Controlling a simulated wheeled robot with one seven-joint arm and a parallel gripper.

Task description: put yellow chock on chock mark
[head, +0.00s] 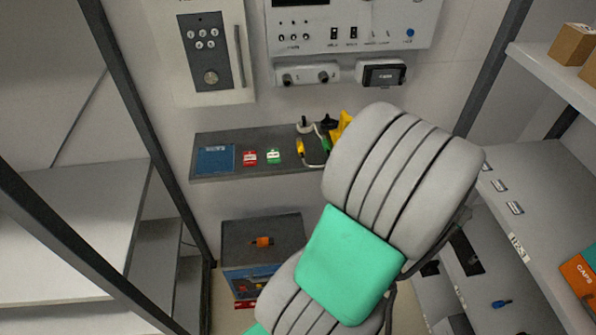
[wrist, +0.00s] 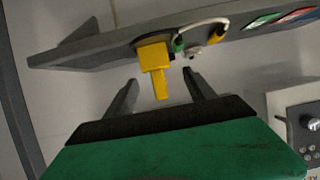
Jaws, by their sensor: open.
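The yellow chock (wrist: 155,62) is a blocky yellow piece with a narrower tab, at the edge of the grey wall shelf (wrist: 95,57) in the wrist view. In the head view the yellow chock (head: 343,122) shows only in part at the shelf's right end, behind my arm. My gripper (wrist: 160,77) is open, its two fingers on either side of the chock's tab with visible gaps. The head view hides my gripper behind the arm. I cannot make out a chock mark for certain; a blue square (head: 214,159) lies at the shelf's left end.
Red (head: 249,157) and green (head: 273,156) tags and a cable with a yellow end (head: 300,147) lie on the shelf. Below stands a grey cart (head: 240,240) with an orange item (head: 262,242) on top. Racks stand left and right.

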